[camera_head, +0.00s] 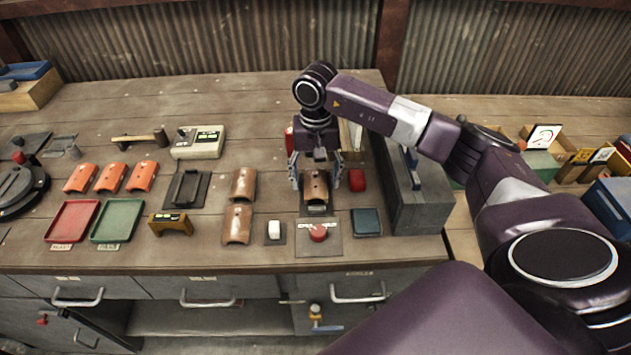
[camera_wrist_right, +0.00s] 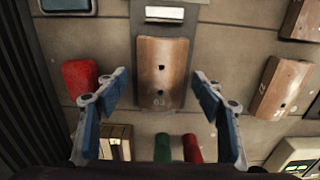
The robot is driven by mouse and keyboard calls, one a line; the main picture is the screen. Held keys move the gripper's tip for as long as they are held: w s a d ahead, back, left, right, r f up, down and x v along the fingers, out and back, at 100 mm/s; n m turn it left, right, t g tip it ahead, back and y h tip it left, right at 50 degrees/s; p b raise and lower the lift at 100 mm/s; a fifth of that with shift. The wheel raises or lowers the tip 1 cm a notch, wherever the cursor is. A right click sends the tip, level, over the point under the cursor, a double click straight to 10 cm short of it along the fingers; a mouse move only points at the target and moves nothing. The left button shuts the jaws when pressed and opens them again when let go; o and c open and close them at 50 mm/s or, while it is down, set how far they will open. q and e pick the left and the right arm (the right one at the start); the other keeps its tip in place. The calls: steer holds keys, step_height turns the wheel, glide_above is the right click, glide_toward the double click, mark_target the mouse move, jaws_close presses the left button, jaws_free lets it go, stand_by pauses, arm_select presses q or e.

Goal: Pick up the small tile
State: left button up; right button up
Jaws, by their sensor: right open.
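My right gripper (camera_head: 316,178) points down over the tile, open, with one finger on each side and no visible contact. Its blue-padded fingers also show in the wrist view (camera_wrist_right: 161,85). Two more brown tiles lie to the left, a rear one (camera_head: 243,183) and a front one (camera_head: 237,225). My left gripper is not in view.
A red block (camera_head: 357,180) lies close to the right of the gripper, and a grey box (camera_head: 415,190) stands beyond it. Orange tiles (camera_head: 112,177), a red tray (camera_head: 72,221) and a green tray (camera_head: 117,220) are at left. A red button (camera_head: 318,233) is in front.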

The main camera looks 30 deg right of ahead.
steer(key=c, duration=1.3)
steer(key=shift+r, duration=0.2)
